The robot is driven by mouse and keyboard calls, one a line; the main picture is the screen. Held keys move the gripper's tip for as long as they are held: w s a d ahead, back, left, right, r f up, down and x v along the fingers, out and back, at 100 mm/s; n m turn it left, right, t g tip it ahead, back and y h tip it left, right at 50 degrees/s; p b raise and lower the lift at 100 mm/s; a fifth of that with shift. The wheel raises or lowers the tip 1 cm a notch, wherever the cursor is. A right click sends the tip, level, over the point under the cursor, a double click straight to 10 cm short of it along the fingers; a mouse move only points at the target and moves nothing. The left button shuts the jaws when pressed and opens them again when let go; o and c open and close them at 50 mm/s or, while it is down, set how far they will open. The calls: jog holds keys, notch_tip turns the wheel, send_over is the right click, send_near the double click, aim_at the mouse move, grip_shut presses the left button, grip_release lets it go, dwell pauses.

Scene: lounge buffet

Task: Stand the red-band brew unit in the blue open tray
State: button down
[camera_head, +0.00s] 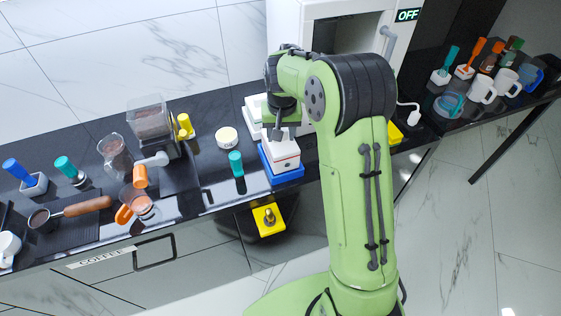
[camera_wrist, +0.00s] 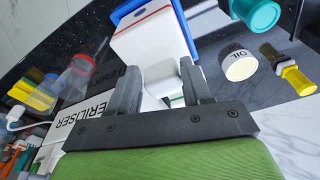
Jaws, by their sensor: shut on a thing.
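The red-band brew unit (camera_head: 284,149) is a white block with a thin red band low on its side. It stands upright, apparently within the blue open tray (camera_head: 283,179) at the counter's front edge. In the wrist view the unit (camera_wrist: 148,43) shows its white body and red stripe beside the tray's blue rim (camera_wrist: 191,32). My gripper (camera_head: 280,137) is above the unit, pointing down. In the wrist view my gripper (camera_wrist: 160,88) is shut on the unit's pale top knob (camera_wrist: 161,74). Whether the unit's base touches the tray floor is hidden.
A teal-topped item (camera_head: 236,163) stands just left of the tray, with a round white-lidded tin (camera_head: 227,138) behind. The steriliser (camera_head: 325,30) is behind my arm. A coffee grinder (camera_head: 150,122) is at left. Mugs (camera_head: 482,89) and bottles crowd the far right.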

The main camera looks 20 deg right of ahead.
aim_at(281, 144)
jog(key=shift+f+b, duration=0.3)
jog(key=shift+f, duration=0.2)
jog(key=shift+f+b, duration=0.65)
jog(key=shift+f, duration=0.2)
jog(key=shift+c, duration=2)
grip_release()
jog(key=shift+c, duration=0.3)
jog(key=shift+c, duration=1.1)
notch_tip(281, 144, up, 7)
jog(key=p, duration=0.6)
jog(key=shift+r, duration=0.15)
